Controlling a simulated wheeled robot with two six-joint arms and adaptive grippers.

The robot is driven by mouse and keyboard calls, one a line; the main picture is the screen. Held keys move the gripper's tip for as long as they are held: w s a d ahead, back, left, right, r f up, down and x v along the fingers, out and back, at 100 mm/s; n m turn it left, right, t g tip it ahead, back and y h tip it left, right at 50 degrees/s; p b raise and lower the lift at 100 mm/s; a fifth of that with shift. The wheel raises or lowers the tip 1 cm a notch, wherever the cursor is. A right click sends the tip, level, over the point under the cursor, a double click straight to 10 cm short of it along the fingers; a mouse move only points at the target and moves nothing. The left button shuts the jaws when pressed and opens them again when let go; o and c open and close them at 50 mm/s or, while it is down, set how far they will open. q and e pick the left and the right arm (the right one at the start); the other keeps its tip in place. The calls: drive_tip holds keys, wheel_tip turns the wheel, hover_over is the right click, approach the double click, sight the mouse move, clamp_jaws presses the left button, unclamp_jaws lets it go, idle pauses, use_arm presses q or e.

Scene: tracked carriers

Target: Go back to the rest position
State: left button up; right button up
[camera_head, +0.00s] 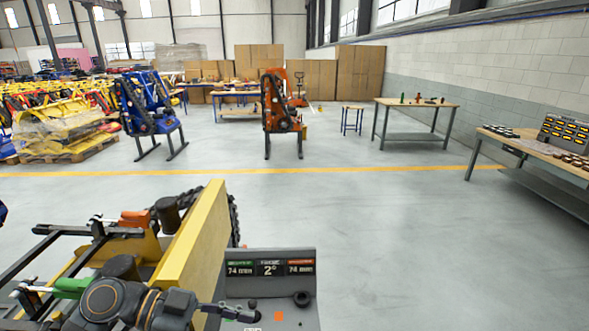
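My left arm comes in at the lower left, across a yellow tracked carrier (203,240) with black frame bars. My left gripper (238,313) is at the arm's end, low in front of a grey panel. It is small and seen from the side, so I cannot tell if it is open or shut. No object shows clearly in it. My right gripper is not in view.
The grey panel (281,262) has a display reading 74 mm, 2° and 74 mm. A green handle (72,288) and an orange handle (134,218) are on the carrier. Workbenches (416,104) stand at the back right and right. The floor right of the panel is clear.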

use_arm(q)
wheel_tip(320, 180, down, 15)
drive_tip(key=a+n+t+y, duration=0.2)
drive_tip(key=n+t+y, duration=0.1)
drive_tip(key=n+y, duration=0.4)
drive_tip(key=s+a+f+n+y, duration=0.3)
drive_tip(key=a+f+n+y, duration=0.1)
drive_tip(key=a+n, duration=0.15)
drive_tip(key=s+a+f+n+y, duration=0.3)
drive_tip(key=a+n+y, duration=0.1)
drive_tip(key=a, duration=0.2)
wheel_tip(320, 180, down, 23)
drive_tip(key=a+b, duration=0.2)
drive_tip(key=b, duration=0.2)
drive_tip(key=s+a+f+g+b, duration=0.15)
drive_tip(key=s+f, duration=0.35)
drive_tip(key=f, duration=0.5)
drive_tip(key=s+f+b, duration=0.3)
drive_tip(key=s+f, duration=0.1)
drive_tip(key=f, duration=0.5)
drive_tip(key=s+f+b, duration=0.1)
drive_tip(key=s+f, duration=0.8)
drive_tip(key=s, duration=0.3)
drive_tip(key=shift+a+f+g, duration=0.15)
drive_tip(key=shift+a+g, duration=0.05)
drive_tip(key=shift+g, duration=0.15)
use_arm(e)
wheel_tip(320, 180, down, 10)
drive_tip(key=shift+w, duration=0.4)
